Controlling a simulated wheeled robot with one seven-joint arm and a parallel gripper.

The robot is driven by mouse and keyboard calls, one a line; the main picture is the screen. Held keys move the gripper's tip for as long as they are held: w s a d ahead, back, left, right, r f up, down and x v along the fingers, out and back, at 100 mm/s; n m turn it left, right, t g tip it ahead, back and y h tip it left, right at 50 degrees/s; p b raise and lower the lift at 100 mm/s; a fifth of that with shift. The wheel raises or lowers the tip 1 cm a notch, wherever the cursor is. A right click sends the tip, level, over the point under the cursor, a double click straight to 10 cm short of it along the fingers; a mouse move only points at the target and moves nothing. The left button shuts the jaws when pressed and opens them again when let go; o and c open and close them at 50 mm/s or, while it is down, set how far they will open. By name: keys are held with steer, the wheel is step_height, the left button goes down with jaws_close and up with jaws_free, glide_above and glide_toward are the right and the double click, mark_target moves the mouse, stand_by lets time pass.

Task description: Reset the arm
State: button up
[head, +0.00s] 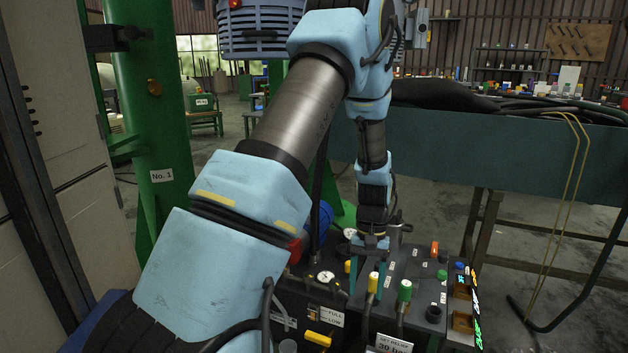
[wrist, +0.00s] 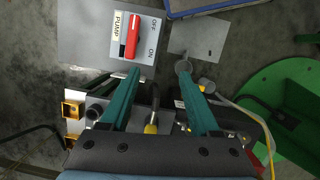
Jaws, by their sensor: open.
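My arm reaches forward and down in the head view, and my gripper (head: 369,262) hangs over the dark machine panel (head: 405,265). In the wrist view my gripper (wrist: 158,72) has its two teal fingers spread wide apart, with nothing held between them. A red switch handle (wrist: 131,36) on a grey plate marked PUMP, OFF and ON lies beyond the left fingertip. The exact height of the fingertips above the panel is hard to tell.
Yellow-capped (head: 373,283) and green-capped (head: 405,291) fittings stand on the panel close to the gripper, with gauges (head: 325,277) at left. A green post (head: 150,120) stands left. A teal bench (head: 500,150) lies behind at right.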

steer(key=s+a+r+n+t, duration=0.1)
steer(key=s+a+r+t, duration=0.15)
steer(key=a+r, duration=0.65)
steer(key=s+a+r+n+t, duration=0.2)
steer(key=s+a+r, duration=0.2)
steer(key=a+r, duration=0.5)
step_height(320, 180, up, 17)
steer(key=a+p, duration=0.2)
steer(key=p, duration=1.8)
steer(key=shift+h, duration=0.4)
steer(key=shift+d, duration=0.1)
